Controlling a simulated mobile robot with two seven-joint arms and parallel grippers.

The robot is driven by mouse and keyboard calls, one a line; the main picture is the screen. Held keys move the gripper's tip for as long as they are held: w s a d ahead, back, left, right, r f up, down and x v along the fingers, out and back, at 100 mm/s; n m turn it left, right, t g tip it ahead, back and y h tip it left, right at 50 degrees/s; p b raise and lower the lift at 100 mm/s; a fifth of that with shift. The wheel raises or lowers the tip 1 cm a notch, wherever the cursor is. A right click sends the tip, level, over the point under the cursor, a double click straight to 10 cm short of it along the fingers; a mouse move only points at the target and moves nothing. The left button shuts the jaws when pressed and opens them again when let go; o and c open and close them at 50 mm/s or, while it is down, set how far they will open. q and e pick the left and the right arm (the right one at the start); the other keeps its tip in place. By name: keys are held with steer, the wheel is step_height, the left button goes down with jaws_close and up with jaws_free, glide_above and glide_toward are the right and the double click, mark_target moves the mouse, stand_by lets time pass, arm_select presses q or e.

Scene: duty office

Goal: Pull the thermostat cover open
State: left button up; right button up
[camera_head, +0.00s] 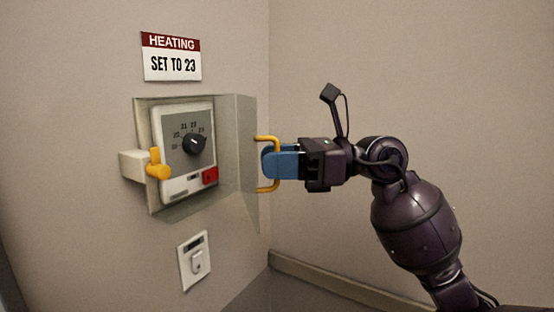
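The thermostat (190,150) is a pale wall unit with a grey face, a black dial and a red button. Its see-through cover (228,155) stands swung out at the unit's right side, and the dial face shows uncovered. A yellow handle (268,188) sticks out from the cover's right part. My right gripper (272,163) comes in from the right with its blue fingers across the upright bar of the handle. The fingers appear shut on it and hide the bar's middle. My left gripper is not in view.
A yellow lever (158,164) on a pale block sits left of the thermostat. A sign (171,57) above reads "HEATING SET TO 23". A wall switch (195,261) is below. A wall corner lies behind my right gripper, with a skirting board (330,278) low down.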

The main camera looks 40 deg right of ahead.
jaws_close()
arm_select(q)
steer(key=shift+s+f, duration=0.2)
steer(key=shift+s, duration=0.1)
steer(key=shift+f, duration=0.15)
arm_select(e)
steer(key=shift+d, duration=0.1)
